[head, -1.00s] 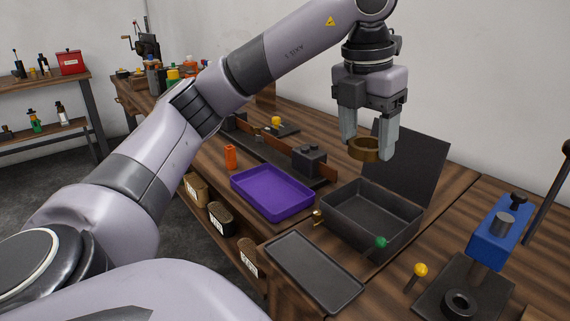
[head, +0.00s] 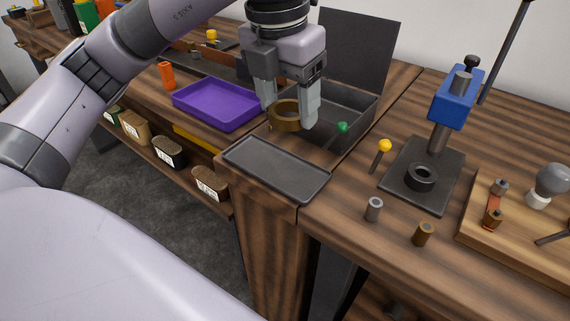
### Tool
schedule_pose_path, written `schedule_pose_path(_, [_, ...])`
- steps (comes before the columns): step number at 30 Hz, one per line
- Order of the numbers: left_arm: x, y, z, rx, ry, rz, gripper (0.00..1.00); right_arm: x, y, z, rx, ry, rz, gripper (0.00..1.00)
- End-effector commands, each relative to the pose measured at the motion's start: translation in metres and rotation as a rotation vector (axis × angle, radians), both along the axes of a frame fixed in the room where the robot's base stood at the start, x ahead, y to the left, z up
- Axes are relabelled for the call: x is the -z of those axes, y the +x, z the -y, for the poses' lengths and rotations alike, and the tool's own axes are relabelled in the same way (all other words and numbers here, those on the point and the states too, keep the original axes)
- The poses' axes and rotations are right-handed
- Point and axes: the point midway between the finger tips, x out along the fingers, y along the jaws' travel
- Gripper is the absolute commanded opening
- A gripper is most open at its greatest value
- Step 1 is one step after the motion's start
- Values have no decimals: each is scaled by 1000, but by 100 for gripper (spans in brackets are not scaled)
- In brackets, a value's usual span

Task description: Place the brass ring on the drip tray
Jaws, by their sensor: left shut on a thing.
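My left gripper (head: 289,113) comes down from the top of the head view and is shut on the brass ring (head: 284,116). The ring hangs between the fingertips, in front of the open dark box and above the bench, just beyond the far edge of the drip tray. The drip tray (head: 276,169) is a flat, dark grey, shallow tray lying empty at the bench's front edge. My right gripper does not show.
The dark open box (head: 352,104), lid raised, stands behind the ring. A purple tray (head: 217,106) lies to the left. A green-knobbed tool (head: 341,128), a yellow-knobbed tool (head: 384,146) and a blue press (head: 456,97) stand to the right.

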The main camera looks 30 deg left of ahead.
Motion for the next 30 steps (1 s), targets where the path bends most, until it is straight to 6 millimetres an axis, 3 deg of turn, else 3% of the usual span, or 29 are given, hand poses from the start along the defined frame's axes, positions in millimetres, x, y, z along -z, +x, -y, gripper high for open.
schedule_pose_path(1, [18,-1,-1,0,2,-6,28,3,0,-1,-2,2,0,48])
schedule_pose_path(7, [55,0,-1,0,2,-2,28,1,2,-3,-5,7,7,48])
schedule_pose_path(14, [71,0,-1,0,2,-1,28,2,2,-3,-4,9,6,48])
schedule_pose_path(21, [105,0,-1,0,1,-2,28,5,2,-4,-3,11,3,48])
schedule_pose_path(30, [108,0,0,0,1,1,28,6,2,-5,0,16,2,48])
